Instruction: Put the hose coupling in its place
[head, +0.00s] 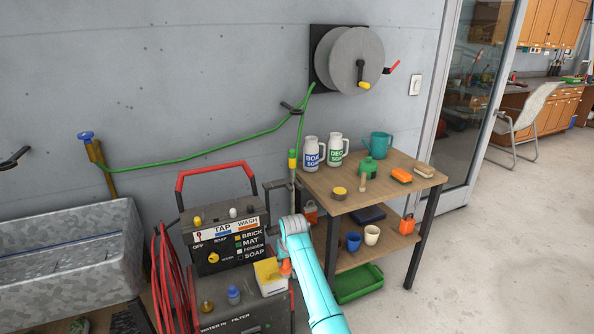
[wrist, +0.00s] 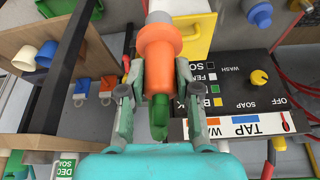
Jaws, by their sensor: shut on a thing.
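The hose coupling (wrist: 160,65) is orange with a flared collar and a green end. In the wrist view it lies between the two fingers of my gripper (wrist: 157,88), which is shut on it. Its collar end meets or overlaps a pale round piece (wrist: 159,8) at the top; I cannot tell whether they touch. In the head view a bit of the orange coupling (head: 286,268) shows beside my turquoise arm, above the wash machine (head: 237,318). My fingers are mostly hidden there.
A yellow flap (wrist: 201,30) stands close beside the coupling. The labelled control panel (head: 226,237) with knobs is at its left in the head view. A wooden table (head: 318,178) with jugs stands to the right. A red hose (head: 172,275) hangs at left.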

